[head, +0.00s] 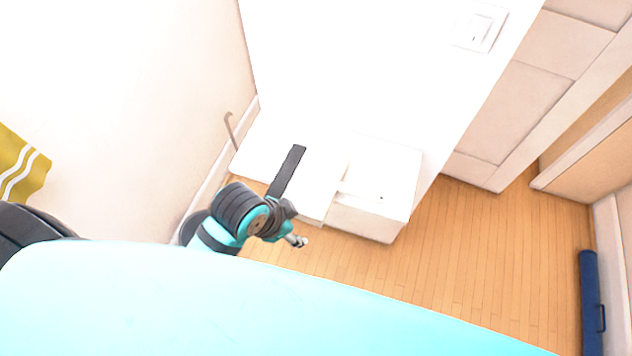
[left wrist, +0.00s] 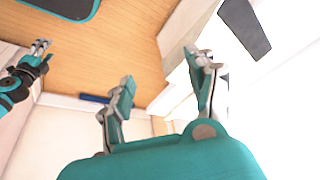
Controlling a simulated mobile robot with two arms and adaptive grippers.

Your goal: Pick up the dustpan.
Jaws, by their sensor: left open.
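No dustpan can be made out for certain. A blue strip, perhaps the same object, shows beyond my fingers in the left wrist view (left wrist: 95,98). My left gripper (head: 297,241) is beside the white box and far from the blue object. Its two fingers are apart and empty in the left wrist view (left wrist: 163,75). My right gripper (left wrist: 40,47) shows small at the left there.
A white box (head: 372,214) stands just ahead of my left gripper, with a dark grey strip (head: 288,170) beside it. A thin grey hook (head: 230,131) is near the left wall. A yellow striped cloth (head: 20,165) hangs at far left. Wooden floor (head: 480,260) is clear to the right.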

